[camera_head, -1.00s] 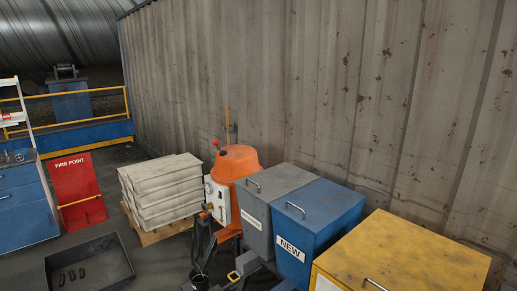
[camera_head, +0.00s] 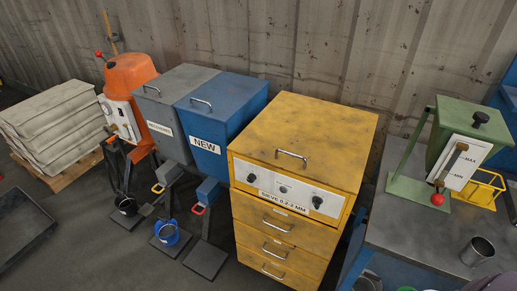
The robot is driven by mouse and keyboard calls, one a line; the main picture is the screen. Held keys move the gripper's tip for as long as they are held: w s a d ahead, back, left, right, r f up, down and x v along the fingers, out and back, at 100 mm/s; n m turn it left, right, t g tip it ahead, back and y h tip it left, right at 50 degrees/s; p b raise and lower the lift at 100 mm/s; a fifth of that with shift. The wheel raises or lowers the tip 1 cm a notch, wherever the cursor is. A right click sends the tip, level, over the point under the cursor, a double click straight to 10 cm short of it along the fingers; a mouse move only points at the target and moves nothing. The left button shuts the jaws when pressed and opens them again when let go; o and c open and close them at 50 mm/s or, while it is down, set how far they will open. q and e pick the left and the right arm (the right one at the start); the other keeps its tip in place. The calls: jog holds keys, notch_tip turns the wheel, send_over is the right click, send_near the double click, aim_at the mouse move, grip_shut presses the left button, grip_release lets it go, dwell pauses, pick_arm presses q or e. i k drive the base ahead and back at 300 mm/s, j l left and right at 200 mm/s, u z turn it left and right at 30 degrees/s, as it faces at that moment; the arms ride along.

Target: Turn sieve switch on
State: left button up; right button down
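The sieve is a yellow cabinet (camera_head: 320,130) in the middle of the head view, with a handle on its top lid. Its white control panel (camera_head: 290,190) runs along the upper front and carries a label reading "SIEVE 0.2-2 MM". A dark round knob (camera_head: 317,202) sits at the panel's right and another dark knob (camera_head: 251,178) at its left. A small round element (camera_head: 283,188) lies between them. The knob positions are too small to read. Several drawers with handles are below the panel. I see neither of my grippers clearly.
A blue bin marked NEW (camera_head: 222,115) and a grey bin (camera_head: 165,110) stand left of the sieve, near an orange machine (camera_head: 128,73). A table (camera_head: 425,235) with a green device (camera_head: 465,135) and a metal cup (camera_head: 478,251) is at right. Floor shows at lower left.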

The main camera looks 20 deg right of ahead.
aim_at(317, 201)
jog(key=z, duration=1.2)
